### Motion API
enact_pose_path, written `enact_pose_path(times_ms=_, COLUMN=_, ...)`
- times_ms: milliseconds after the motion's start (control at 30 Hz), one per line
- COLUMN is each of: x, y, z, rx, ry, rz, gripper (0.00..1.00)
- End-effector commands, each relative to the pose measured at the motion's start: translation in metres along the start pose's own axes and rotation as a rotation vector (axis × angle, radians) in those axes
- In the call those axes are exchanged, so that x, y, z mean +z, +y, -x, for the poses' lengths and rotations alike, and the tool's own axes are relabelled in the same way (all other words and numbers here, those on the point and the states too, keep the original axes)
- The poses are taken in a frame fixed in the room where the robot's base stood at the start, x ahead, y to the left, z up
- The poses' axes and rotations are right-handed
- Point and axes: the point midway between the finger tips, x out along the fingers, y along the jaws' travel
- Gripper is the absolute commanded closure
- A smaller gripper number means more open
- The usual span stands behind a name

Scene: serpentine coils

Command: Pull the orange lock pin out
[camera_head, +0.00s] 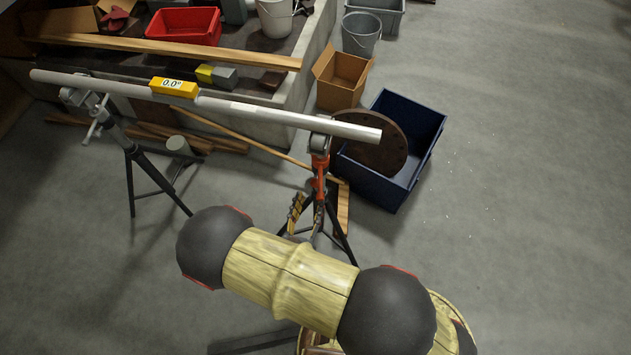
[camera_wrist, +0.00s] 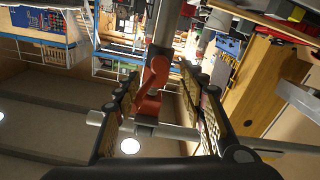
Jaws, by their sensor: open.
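A red-orange stand head (camera_head: 319,170) holds up the right end of a long pale pipe (camera_head: 270,110). In the wrist view, orange parts (camera_wrist: 152,78) of this stand show between my fingers. I cannot tell for sure which of them is the lock pin. My gripper (camera_head: 308,214) is at the stand just below the orange head, partly hidden by my own arm. It also shows in the wrist view (camera_wrist: 162,98), with its two padded fingers apart, one on each side of the orange parts. I cannot tell whether either finger touches them.
A yellow level (camera_head: 174,87) reading 0.0° sits on the pipe. A second stand (camera_head: 103,119) bears its left end. A blue crate (camera_head: 414,118) with a round brown disc (camera_head: 378,146) is right behind the orange stand. Open floor lies to the right.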

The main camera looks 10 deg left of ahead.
Motion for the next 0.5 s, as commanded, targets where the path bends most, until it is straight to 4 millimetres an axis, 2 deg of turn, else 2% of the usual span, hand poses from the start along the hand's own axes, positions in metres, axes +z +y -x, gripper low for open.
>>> enact_pose_path(times_ms=500, x=0.002, y=0.0, z=-0.062, rx=0.002, ry=-0.004, rz=-0.003, gripper=0.59)
